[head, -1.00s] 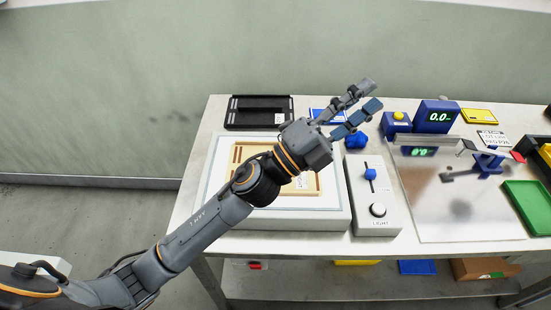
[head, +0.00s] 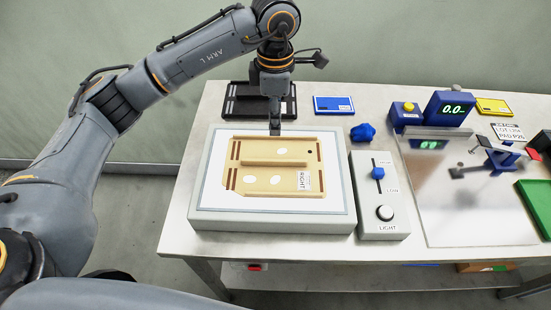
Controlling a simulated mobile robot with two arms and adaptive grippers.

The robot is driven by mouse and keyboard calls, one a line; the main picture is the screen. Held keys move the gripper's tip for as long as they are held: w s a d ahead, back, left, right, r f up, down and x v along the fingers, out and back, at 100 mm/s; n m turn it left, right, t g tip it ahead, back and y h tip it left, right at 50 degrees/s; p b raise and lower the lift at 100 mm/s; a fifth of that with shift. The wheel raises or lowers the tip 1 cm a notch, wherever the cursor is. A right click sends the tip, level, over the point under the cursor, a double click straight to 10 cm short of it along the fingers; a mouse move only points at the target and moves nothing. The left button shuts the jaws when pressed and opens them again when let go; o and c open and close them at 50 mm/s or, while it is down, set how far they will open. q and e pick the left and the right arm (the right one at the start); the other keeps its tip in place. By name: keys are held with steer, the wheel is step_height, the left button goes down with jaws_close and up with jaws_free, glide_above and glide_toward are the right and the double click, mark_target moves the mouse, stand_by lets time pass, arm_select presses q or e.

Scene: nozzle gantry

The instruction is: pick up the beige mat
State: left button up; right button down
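The beige mat (head: 262,182) lies on the white top of the light box (head: 335,205). It has brown strips at its ends, several white ovals and a label reading RIGHT. A raised beige ledge or step runs across its middle; I cannot tell whether this is a fold or a second layer. My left gripper (head: 275,130) points straight down at the mat's far edge, near its middle. The fingers show as one narrow dark shape, so their opening is hidden. I cannot tell whether they touch the mat. My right gripper is out of view.
A black tray (head: 245,107) stands behind the light box. A control box (head: 378,215) with a blue slider and a LIGHT knob is close on its right. A blue lump (head: 363,132) and a blue card (head: 333,104) lie behind. A clear plate (head: 460,220) is farther right.

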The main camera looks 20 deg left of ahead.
arm_select(q)
steer(key=p, duration=0.2)
glide_above(275, 159)
step_height(275, 159, down, 8)
steer(key=shift+r, duration=0.1)
steer(key=shift+s+d+f+p, duration=0.1)
steer(key=shift+f+p, duration=0.45)
steer(key=shift+p, duration=0.05)
step_height(275, 159, down, 4)
steer(key=shift+r+p, duration=0.2)
steer(key=shift+p, duration=0.8)
steer(key=shift+f, duration=0.45)
steer(key=shift+c, duration=0.4)
jaws_close()
